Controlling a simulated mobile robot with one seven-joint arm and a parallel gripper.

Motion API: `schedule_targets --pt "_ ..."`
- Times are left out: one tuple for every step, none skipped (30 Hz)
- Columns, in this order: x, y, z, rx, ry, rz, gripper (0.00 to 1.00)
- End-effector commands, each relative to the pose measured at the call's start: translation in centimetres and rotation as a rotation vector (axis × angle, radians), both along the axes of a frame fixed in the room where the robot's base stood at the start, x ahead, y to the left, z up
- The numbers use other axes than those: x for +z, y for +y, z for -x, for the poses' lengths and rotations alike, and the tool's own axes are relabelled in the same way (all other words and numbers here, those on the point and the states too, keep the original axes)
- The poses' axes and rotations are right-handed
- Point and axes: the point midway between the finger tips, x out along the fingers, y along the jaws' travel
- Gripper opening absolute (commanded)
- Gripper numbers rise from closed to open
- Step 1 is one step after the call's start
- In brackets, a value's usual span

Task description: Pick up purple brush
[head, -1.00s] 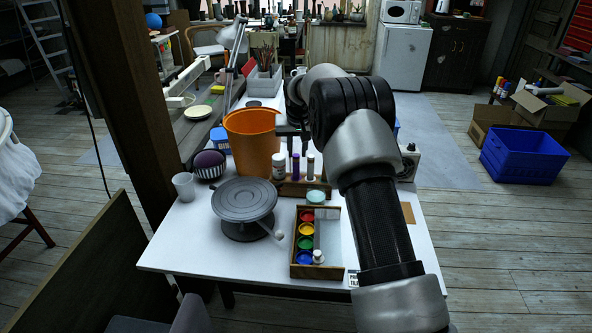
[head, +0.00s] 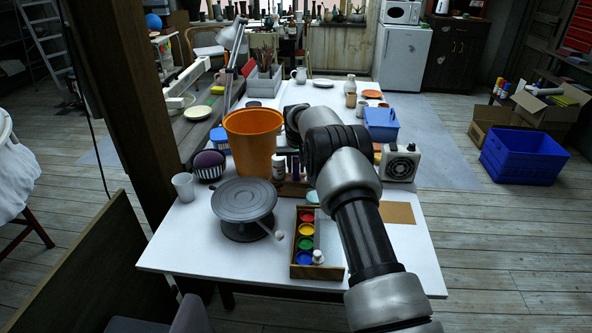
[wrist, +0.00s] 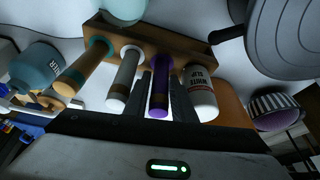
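The purple brush (wrist: 160,88) stands in a wooden rack (wrist: 155,38) in the wrist view, between a white-handled tool (wrist: 124,80) and a white bottle (wrist: 199,92) labelled white slip. My gripper (wrist: 160,98) has its two dark fingers apart, one on each side of the purple handle. I cannot tell whether they touch it. In the head view the purple brush (head: 295,165) shows just left of my arm, and the rack (head: 290,188) is partly hidden by the arm. My fingers are hidden there.
A tall orange bucket (head: 253,140) stands behind and left of the rack. A dark turntable (head: 243,200) and a wooden paint box (head: 303,270) are in front. A fan-like grey box (head: 400,163) and blue basket (head: 381,124) stand to the right. The front-right tabletop is mostly clear.

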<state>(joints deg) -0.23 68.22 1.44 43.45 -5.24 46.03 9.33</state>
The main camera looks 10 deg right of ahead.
Motion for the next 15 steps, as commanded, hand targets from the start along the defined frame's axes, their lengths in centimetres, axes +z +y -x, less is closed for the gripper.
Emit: schedule_targets --pt "0.01 0.0 0.0 0.0 0.0 0.0 0.23" --pt "0.02 0.0 0.01 0.0 0.0 0.0 0.18" --pt "0.01 0.0 0.02 0.0 0.0 0.0 0.12" --pt "0.01 0.01 0.02 0.0 0.0 0.0 0.07" --pt "0.01 0.0 0.02 0.0 0.0 0.0 0.01" --pt "0.01 0.0 0.02 0.0 0.0 0.0 0.0" --pt "0.03 0.0 0.01 0.0 0.0 0.0 0.0" --pt "0.04 0.0 0.02 0.0 0.0 0.0 0.0" --pt "0.04 0.0 0.02 0.0 0.0 0.0 0.0" --pt "0.04 0.0 0.02 0.0 0.0 0.0 0.0" --pt "0.03 0.01 0.02 0.0 0.0 0.0 0.0" --pt "0.07 0.0 0.02 0.0 0.0 0.0 0.0" --pt "0.16 0.01 0.01 0.0 0.0 0.0 0.0" --pt "0.32 0.01 -0.01 0.0 -0.001 0.0 0.0" --pt "0.67 0.01 -0.04 0.0 -0.002 0.0 0.0"
